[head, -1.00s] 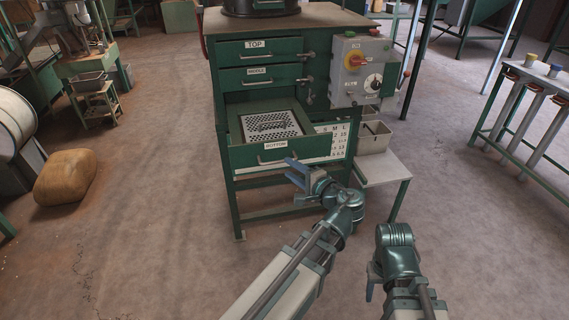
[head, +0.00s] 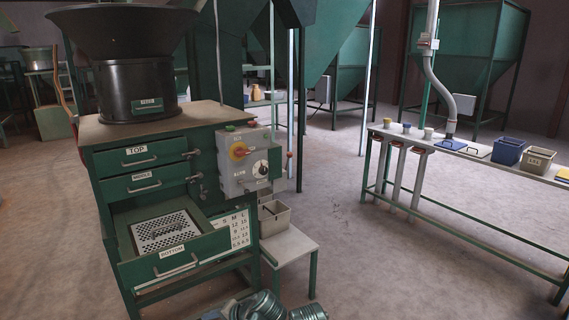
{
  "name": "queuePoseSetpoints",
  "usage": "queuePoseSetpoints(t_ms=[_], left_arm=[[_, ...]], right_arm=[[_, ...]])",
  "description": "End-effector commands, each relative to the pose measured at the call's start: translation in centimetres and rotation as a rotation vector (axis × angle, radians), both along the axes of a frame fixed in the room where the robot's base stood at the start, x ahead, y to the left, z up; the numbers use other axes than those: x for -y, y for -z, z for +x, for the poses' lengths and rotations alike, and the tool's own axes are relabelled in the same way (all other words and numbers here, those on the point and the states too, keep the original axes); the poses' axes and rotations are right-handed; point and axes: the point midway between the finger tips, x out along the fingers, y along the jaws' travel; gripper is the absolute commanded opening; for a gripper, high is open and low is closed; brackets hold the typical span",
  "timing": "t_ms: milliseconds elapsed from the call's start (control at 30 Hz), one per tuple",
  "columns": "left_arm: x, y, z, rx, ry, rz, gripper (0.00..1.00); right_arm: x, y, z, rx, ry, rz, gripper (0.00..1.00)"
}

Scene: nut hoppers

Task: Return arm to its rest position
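Wrist parts of my arms show at the bottom edge, in front of the green cabinet (head: 125,245). A small part of my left gripper (head: 222,311) shows at the bottom edge; its fingers are cut off, so its opening is unclear. My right gripper is out of the picture. The cabinet's bottom drawer (head: 172,262) is pulled out and holds a perforated plate (head: 163,231). The top drawer (head: 140,154) and middle drawer (head: 145,181) are shut. I see nothing held.
A black hopper (head: 135,90) stands on the cabinet. A control box (head: 249,163) is on its right side. A small table (head: 288,247) with a bin (head: 274,219) stands beside it. A long green bench (head: 480,158) is at right. Floor between is clear.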

Motion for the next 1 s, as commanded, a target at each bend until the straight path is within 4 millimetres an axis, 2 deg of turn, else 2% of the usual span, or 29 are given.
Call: queuePoseSetpoints(t_ms=[33, 100, 200, 467, 533, 767, 1000], left_arm=[[1.5, 1.6, -1.4, -0.040, -0.017, -0.091, 0.42], [3.6, 3.4, -3.2, -0.097, -0.042, -0.216, 0.42], [6.5, 5.3, -5.4, -0.173, -0.067, -0.360, 0.42], [13.2, 7.3, -10.5, -0.353, -0.109, -0.654, 0.42], [13.6, 5.3, -10.7, -0.365, -0.113, -0.669, 0.42], [13.5, 0.4, -10.6, -0.361, -0.112, -0.666, 0.42], [13.5, -5.9, -10.6, -0.360, -0.111, -0.665, 0.42]], right_arm=[[0.0, 0.0, 0.0, 0.000, 0.000, 0.000, 0.53], [0.0, 0.0, 0.0, 0.000, 0.000, 0.000, 0.53], [0.0, 0.0, 0.0, 0.000, 0.000, 0.000, 0.53], [0.0, 0.0, 0.0, 0.000, 0.000, 0.000, 0.53], [0.0, -2.0, 0.0, 0.000, 0.000, 0.000, 0.53], [0.0, -6.9, 0.0, 0.000, 0.000, 0.000, 0.53], [0.0, -13.2, 0.0, 0.000, 0.001, 0.000, 0.53]])
